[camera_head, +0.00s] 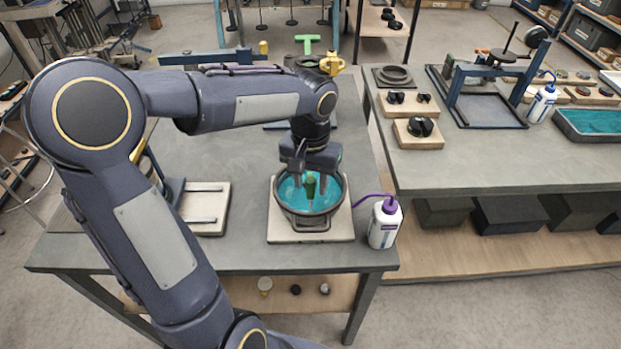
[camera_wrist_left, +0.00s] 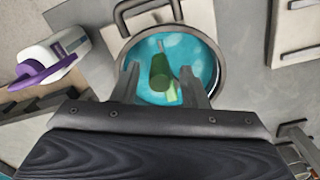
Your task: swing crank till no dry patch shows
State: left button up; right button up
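A round dark pan (camera_head: 341,194) with a teal inside (camera_wrist_left: 205,58) stands on a pale square board (camera_head: 281,231) near the table's front edge. A dark green upright crank grip (camera_head: 311,188) stands inside the pan; it also shows in the left wrist view (camera_wrist_left: 160,72). The teal surface has paler, cloudy patches in the left wrist view; I cannot tell whether they are dry. My left gripper (camera_head: 311,186) points down over the pan. Its fingers are apart, one on each side of the grip, with gaps showing. My right gripper is out of view.
A white bottle with a purple spout (camera_head: 384,223) stands close to the pan's right. A pale board with metal rails (camera_head: 206,207) lies to the left. A green T-shaped handle (camera_head: 307,42) and a yellow piece (camera_head: 332,65) are behind. A second bench (camera_head: 470,171) stands right.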

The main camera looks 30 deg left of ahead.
pick_arm(q)
grip_shut()
jog(key=shift+s+a+m, duration=0.1)
jog(key=shift+m, duration=0.2)
jog(key=m, duration=0.1)
jog(key=a+m+p, duration=0.1)
jog(key=shift+s+a+r+m, duration=0.1)
jog(key=shift+s+m, duration=0.15)
jog(key=shift+m, duration=0.15)
jog(key=a+m, duration=0.1)
jog(key=m, duration=0.1)
jog(key=a+m+p, duration=0.1)
jog(key=m, duration=0.2)
jog(key=a+m, duration=0.1)
jog(key=m+p, duration=0.1)
jog(key=m, duration=0.1)
jog(key=shift+w+a, duration=0.2)
jog(key=shift+a, duration=0.1)
jog(key=shift+w+a+m+p, duration=0.25)
jog(key=shift+a+m+p, duration=0.1)
jog(key=shift+m, duration=0.5)
jog(key=shift+w+a+m+p, duration=0.2)
jog(key=shift+a+m+p, duration=0.1)
jog(key=shift+m, duration=0.55)
